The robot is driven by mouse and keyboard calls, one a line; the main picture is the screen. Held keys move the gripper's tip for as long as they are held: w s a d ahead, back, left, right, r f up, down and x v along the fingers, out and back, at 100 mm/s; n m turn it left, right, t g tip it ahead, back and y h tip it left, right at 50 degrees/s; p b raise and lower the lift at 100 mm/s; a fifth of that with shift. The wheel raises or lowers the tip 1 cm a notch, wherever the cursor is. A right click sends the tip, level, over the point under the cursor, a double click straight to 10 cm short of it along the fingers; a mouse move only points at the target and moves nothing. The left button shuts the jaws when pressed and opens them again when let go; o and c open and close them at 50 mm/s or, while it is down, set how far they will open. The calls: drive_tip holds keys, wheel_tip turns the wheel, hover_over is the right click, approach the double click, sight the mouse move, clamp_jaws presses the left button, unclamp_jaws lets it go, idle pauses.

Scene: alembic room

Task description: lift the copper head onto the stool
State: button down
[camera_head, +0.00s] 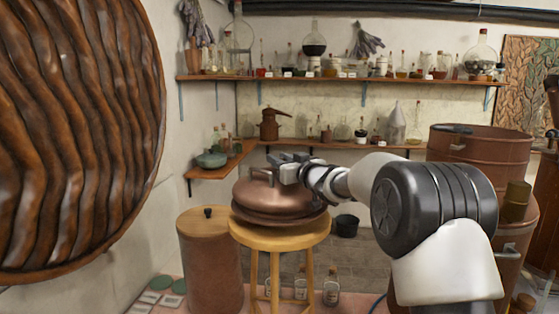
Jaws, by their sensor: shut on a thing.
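The copper head (272,200) is a rounded, reddish, shiny lid-like dome with a handle on top. It is over the round wooden seat of the stool (318,232) and looks to be resting on it or just above it; I cannot tell which. My gripper (277,174) reaches in from the right and is shut on the handle of the copper head. The fingertips are small in the view and partly merge with the handle. The stool's wooden legs show below the seat.
A brown drum with a wooden lid (200,220) stands close at the stool's left. A dark bucket (346,226) is on the floor behind. Several bottles (331,285) stand below the stool. Large copper vessels (478,152) are at the right. Shelves of glassware (340,79) line the back wall.

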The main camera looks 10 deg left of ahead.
drive_tip(key=shift+r, duration=0.2)
drive_tip(key=shift+f+b, duration=0.5)
drive_tip(key=shift+f, duration=0.4)
idle(0.9)
